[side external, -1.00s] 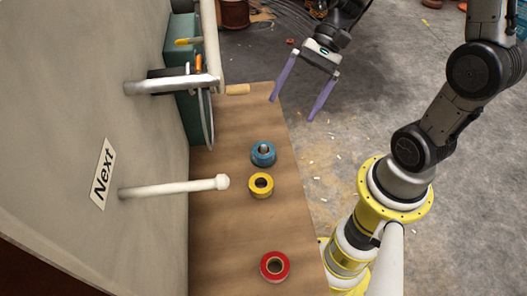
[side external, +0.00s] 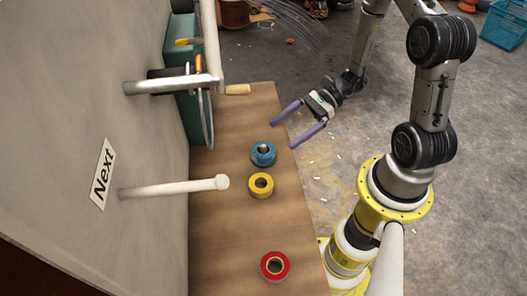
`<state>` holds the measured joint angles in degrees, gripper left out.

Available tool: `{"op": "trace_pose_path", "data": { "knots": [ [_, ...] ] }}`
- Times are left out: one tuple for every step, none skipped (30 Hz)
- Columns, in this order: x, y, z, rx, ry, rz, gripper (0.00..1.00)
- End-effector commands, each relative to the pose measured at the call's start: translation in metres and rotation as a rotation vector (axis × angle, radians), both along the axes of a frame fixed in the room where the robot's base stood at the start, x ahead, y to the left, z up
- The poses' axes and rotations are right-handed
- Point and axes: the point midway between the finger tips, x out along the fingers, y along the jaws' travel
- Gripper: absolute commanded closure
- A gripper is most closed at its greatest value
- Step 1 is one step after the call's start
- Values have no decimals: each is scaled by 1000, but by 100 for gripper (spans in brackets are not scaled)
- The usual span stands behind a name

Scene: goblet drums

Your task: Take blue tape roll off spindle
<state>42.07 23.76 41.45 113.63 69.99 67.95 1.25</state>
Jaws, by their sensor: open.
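The blue tape roll (side external: 263,156) sits on the wooden bench, with something grey showing in its centre; I cannot tell whether that is a spindle. A white peg (side external: 175,187) sticks out from the grey board and carries no roll. My gripper (side external: 283,135) is open and empty, its two purple fingers pointing left toward the bench. The fingertips are above and to the right of the blue roll, apart from it.
A yellow tape roll (side external: 261,187) stands just below the blue one, and a red roll (side external: 275,266) is further down the bench (side external: 235,235). The board (side external: 70,110) bears a "Next" sign (side external: 103,174) and a grey metal rod (side external: 172,85). A teal case stands behind.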

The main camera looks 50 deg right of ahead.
Motion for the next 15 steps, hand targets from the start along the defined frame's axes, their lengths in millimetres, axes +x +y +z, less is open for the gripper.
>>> {"op": "trace_pose_path", "data": {
  "knots": [
    [2,7,-3,1,0,4,0],
    [3,9,-4,0,1,4,0],
    [5,12,-5,0,0,3,0],
    [5,14,-6,0,0,2,0],
    [6,15,-7,0,0,2,0],
    [6,16,-7,0,-1,3,0],
    [7,17,-8,0,0,2,0],
    [7,19,-9,0,0,2,0],
    [8,21,-11,1,2,1,0],
    [9,24,-13,1,2,3,0],
    [10,27,-15,1,3,4,0],
    [11,32,-19,1,2,6,0],
    [13,36,-22,1,3,5,0],
    [14,39,-24,1,3,5,0],
    [16,44,-28,0,2,6,0]
  ]
}}
